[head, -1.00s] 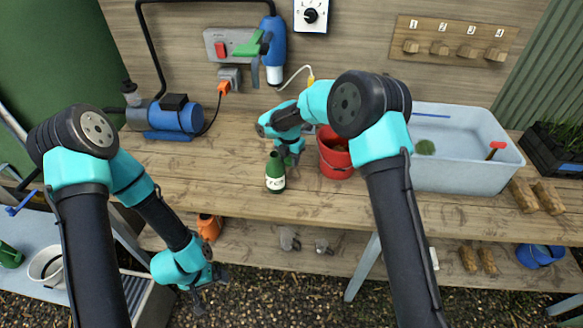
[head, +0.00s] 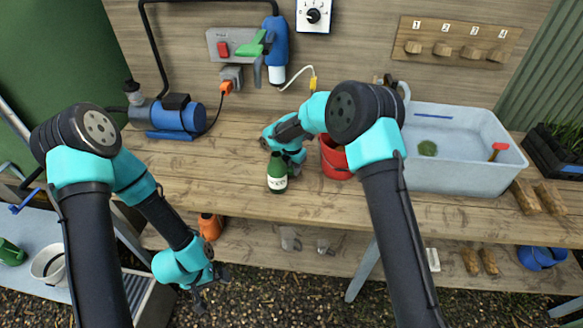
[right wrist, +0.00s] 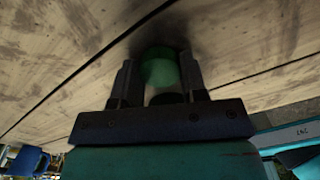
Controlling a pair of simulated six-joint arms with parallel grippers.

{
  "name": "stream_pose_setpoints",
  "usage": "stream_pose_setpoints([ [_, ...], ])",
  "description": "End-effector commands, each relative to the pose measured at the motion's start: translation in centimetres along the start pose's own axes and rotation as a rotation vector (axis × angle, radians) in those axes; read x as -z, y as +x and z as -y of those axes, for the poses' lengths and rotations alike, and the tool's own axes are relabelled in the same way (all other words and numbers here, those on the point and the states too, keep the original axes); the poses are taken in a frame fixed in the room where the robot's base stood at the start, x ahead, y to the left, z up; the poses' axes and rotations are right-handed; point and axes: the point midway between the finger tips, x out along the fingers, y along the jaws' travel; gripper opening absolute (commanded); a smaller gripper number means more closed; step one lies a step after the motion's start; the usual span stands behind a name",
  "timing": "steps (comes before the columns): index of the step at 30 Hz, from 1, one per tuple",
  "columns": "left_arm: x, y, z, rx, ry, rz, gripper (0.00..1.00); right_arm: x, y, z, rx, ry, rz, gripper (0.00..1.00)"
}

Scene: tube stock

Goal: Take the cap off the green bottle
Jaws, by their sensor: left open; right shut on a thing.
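The green bottle (head: 277,186) stands upright on the wooden bench, with a pale label on its front. Its cap is too small and dark to make out. My right gripper (head: 287,171) is at the bottle's right side, low over the bench. In the right wrist view its two fingers (right wrist: 158,85) are shut on a green rounded body (right wrist: 158,70), which looks like the bottle, with a pale part below the green. My left gripper (head: 198,299) hangs open and empty in front of the bench, low at the left and far from the bottle.
A red bucket (head: 335,160) stands close to the right of the bottle. A pale water trough (head: 455,178) is further right. A blue pump (head: 178,117) is at the back left. The bench left of the bottle is clear. A lower shelf holds an orange container (head: 210,227).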

Motion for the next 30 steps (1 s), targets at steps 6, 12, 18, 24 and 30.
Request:
stream_pose_setpoints([
  [6, 0.0, 0.0, 0.0, 0.000, 0.000, 0.000, 0.94, 0.0, 0.3, 0.0, 0.000, 0.000, 0.000, 0.42],
  [12, 0.0, 0.0, 0.0, 0.000, 0.000, 0.000, 0.94, 0.0, 0.3, 0.0, 0.000, 0.000, 0.000, 0.62],
  [18, 0.0, 0.0, 0.0, 0.000, 0.000, 0.000, 0.94, 0.0, 0.2, 0.0, 0.000, 0.000, 0.000, 0.65],
  [24, 0.0, 0.0, 0.0, 0.000, 0.000, 0.000, 0.94, 0.0, -0.2, 0.0, -0.001, 0.000, 0.001, 0.65],
  [30, 0.0, 0.0, 0.0, 0.000, 0.000, 0.000, 0.94, -0.1, -2.5, 0.0, -0.003, -0.001, 0.003, 0.65],
])
